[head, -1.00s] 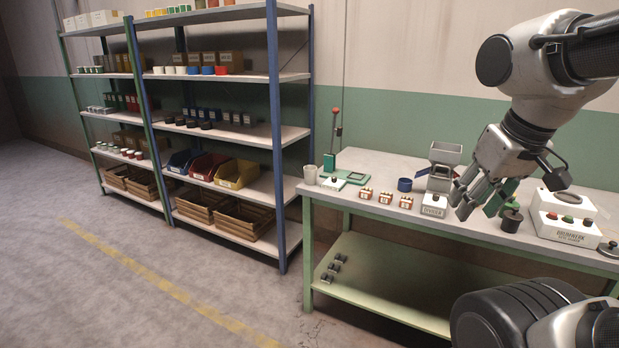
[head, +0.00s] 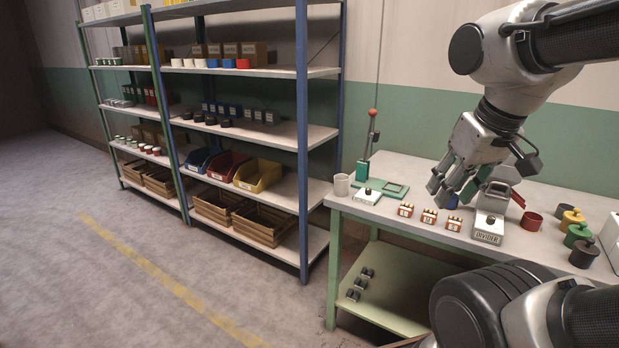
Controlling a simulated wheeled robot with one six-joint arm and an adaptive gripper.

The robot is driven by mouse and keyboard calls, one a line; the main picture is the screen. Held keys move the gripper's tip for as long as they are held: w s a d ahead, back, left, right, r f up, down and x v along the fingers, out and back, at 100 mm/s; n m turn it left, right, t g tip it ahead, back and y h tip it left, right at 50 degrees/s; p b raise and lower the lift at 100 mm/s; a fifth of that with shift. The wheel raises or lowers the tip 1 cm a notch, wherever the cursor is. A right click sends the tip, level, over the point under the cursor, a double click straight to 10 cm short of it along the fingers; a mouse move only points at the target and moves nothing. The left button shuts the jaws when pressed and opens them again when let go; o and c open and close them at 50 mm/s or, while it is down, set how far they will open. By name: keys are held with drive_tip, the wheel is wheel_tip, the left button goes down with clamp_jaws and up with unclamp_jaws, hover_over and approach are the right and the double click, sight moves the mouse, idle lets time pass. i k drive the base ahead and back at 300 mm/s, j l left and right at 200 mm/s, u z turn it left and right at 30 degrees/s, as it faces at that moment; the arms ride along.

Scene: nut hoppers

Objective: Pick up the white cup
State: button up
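Small white cups (head: 188,63) also stand in a row on an upper shelf, beside blue and red ones. My gripper (head: 451,196) hangs over the table, pointing down, to the right of the whitish cup. Its fingers look apart, and I see nothing held between them.
Floor before the shelves is clear.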

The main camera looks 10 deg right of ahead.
sight(341, 186)
drive_tip(key=i+j+u, duration=0.1)
drive_tip(key=i+u, duration=0.4)
drive_tip(key=i+l+u, duration=0.2)
drive_tip(key=i+u, duration=0.3)
drive_tip(key=i, duration=0.2)
drive_tip(key=i+j+z, duration=0.15)
drive_tip(key=i, duration=0.25)
drive_tip(key=i+z, duration=0.2)
drive_tip(key=i, duration=0.15)
drive_tip(key=i+j+z, duration=0.1)
drive_tip(key=z, duration=0.35)
drive_tip(key=i+j+z, duration=0.25)
drive_tip(key=z, duration=0.2)
drive_tip(key=i+j+z, duration=0.1)
drive_tip(key=j+z, duration=0.15)
drive_tip(key=z, duration=0.15)
drive_tip(key=i+j+z, duration=0.15)
drive_tip(key=j+z, duration=0.25)
drive_tip(key=i+j+z, duration=0.1)
drive_tip(key=j+z, duration=0.15)
drive_tip(key=z, duration=0.15)
drive_tip(key=j+z, duration=0.75)
